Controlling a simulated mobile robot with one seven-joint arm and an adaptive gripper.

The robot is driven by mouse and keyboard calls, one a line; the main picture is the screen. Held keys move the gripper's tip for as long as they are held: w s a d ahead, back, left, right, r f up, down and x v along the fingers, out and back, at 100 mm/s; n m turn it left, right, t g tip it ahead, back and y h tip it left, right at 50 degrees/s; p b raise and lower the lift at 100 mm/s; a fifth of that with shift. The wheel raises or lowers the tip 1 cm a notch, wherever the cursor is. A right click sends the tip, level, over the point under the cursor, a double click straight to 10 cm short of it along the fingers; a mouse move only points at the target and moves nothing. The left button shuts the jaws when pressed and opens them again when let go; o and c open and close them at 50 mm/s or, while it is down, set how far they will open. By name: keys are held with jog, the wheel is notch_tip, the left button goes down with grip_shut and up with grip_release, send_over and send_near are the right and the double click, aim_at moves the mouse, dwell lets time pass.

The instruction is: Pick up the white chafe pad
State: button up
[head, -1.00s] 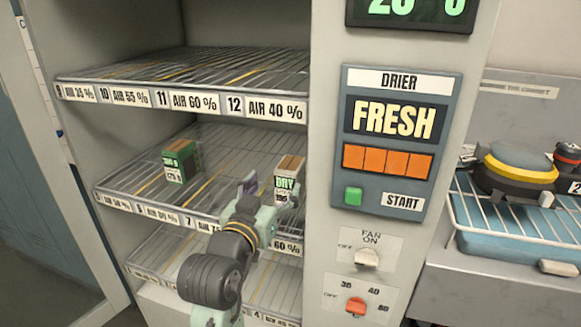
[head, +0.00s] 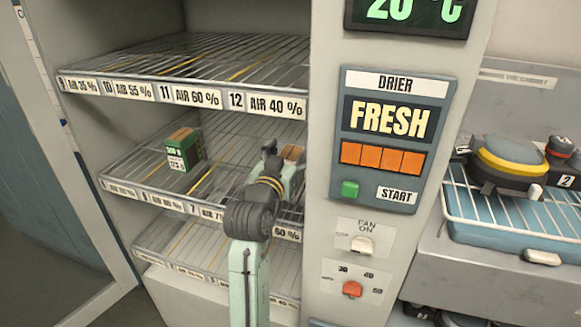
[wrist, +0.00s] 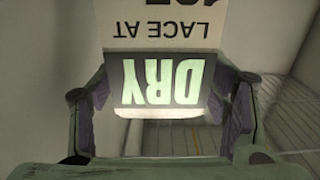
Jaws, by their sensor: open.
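I cannot pick out a white chafe pad for certain. A small white block (head: 542,258) lies at the front edge of the blue tray on the right bench, and I cannot tell whether it is the pad. My gripper (head: 284,160) is inside the drying cabinet at the right end of the middle shelf. In the wrist view my gripper (wrist: 165,110) is open, with one finger on each side of a box (wrist: 160,82) with a white upper part and a dark "DRY" panel. Finger contact is unclear. In the head view my gripper mostly hides this box (head: 292,152).
A green box (head: 185,150) stands on the same wire shelf to the left. Another wire shelf (head: 195,60) is above. The drier panel (head: 388,138) is right of the opening. A black-and-yellow round device (head: 510,160) sits on the rack over the blue tray (head: 520,243).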

jog(key=shift+c, duration=0.4)
jog(key=c, duration=1.5)
jog(key=shift+c, duration=0.2)
jog(key=shift+a+r, duration=0.1)
jog(key=shift+a, duration=0.05)
